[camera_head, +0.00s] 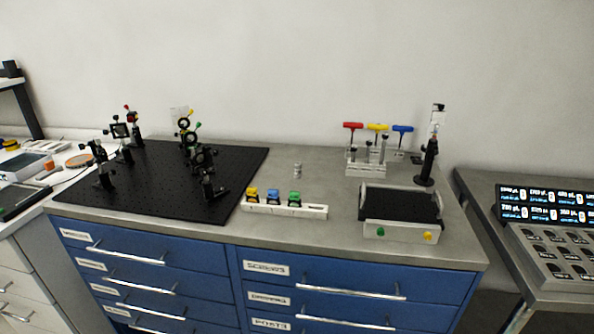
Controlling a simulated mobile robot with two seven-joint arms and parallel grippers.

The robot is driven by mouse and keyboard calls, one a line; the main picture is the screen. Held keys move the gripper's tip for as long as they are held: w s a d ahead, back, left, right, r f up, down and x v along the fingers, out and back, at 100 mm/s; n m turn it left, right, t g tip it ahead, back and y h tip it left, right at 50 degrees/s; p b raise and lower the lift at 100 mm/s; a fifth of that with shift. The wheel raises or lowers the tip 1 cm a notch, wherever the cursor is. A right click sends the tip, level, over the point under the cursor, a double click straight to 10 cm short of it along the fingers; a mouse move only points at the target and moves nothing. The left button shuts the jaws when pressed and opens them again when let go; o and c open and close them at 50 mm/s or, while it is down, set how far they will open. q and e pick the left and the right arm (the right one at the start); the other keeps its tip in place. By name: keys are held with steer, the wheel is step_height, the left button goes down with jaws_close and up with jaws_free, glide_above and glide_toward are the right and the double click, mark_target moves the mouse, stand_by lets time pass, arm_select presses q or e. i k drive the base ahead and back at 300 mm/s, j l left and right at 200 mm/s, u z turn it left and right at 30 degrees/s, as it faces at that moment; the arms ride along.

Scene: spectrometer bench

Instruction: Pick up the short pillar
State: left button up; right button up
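A small, short silver cylinder (297,170), which looks like the short pillar, stands upright on the grey bench top, between the black breadboard and the tool rack. It has free bench around it. Taller thin posts (383,152) stand in the white rack (366,169) under the T-handled tools. Neither of my grippers is in view.
The black breadboard (150,180) with several optic mounts lies on the left. A white holder (284,209) with yellow, blue and green parts is at the front. A black-topped tray (400,204) and dark stand (429,162) are on the right. Blue drawers are below.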

mark_target(298, 176)
steer(key=i+j+z, duration=0.2)
steer(key=z, duration=0.15)
steer(key=i+j+z, duration=0.2)
steer(key=z, duration=0.2)
steer(key=k+j, duration=0.05)
steer(key=j, duration=0.05)
